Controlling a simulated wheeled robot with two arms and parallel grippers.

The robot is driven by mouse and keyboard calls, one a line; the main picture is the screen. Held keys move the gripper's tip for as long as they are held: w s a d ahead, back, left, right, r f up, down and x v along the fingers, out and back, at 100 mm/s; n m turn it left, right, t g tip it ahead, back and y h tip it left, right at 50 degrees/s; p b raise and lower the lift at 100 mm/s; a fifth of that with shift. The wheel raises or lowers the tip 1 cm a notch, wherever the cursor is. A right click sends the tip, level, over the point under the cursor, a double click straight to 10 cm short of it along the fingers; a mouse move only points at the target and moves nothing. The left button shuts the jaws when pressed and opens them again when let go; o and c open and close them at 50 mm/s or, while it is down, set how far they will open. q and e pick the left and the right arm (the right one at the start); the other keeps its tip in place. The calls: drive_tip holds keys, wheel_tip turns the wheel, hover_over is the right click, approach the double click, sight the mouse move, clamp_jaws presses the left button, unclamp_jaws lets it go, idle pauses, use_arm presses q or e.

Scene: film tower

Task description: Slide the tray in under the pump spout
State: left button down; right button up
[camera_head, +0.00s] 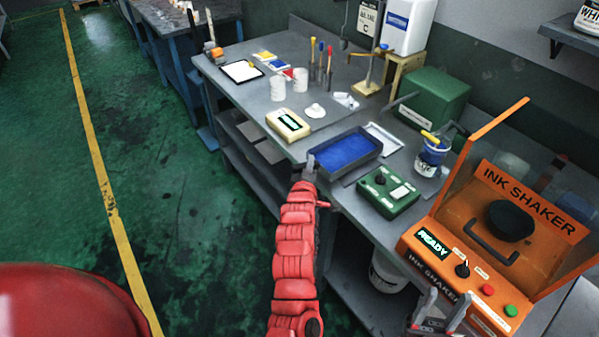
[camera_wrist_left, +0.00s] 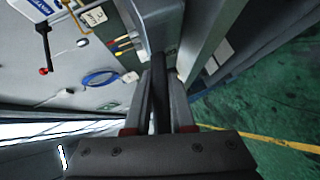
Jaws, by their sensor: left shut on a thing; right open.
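The tray (camera_head: 363,159) is a dark, shallow rectangle with a blue inside. It lies on the grey bench near its front edge. My left gripper (camera_head: 309,169) is at the tray's near left corner, shut on its rim. In the left wrist view, a dark strip (camera_wrist_left: 160,95) sits between the left fingers. My right gripper (camera_head: 438,310) is open and empty, in front of the orange ink shaker (camera_head: 485,230). I cannot clearly make out the pump spout; a green housing (camera_head: 432,98) with a grey lever stands behind the tray.
A cream device (camera_head: 288,124) with a display is left of the tray and a green control box (camera_head: 388,192) is right of it. A pale flat plate (camera_head: 384,138) lies behind it. A blue-and-white pot (camera_head: 431,157) stands farther right. White cups stand behind the cream device.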

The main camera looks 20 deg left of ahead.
sight(326, 165)
use_arm(q)
drive_tip(key=w+d+b, duration=0.1)
drive_tip(key=b, duration=0.1)
drive_tip(key=w+d+b, duration=0.1)
drive_tip(key=w+b, duration=0.1)
drive_tip(key=w+d+f+b, duration=0.1)
drive_tip(key=b, duration=0.1)
drive_tip(key=shift+w+d, duration=0.2)
drive_tip(key=shift+w, duration=0.1)
drive_tip(key=shift+w+d+b, duration=0.3)
drive_tip(key=shift+b, duration=0.3)
drive_tip(key=shift+w+d+r+b, duration=0.2)
drive_tip(key=shift+w+b, duration=0.05)
drive_tip(key=shift+b, duration=0.05)
drive_tip(key=c, duration=0.7)
unclamp_jaws()
drive_tip(key=shift+s, duration=0.1)
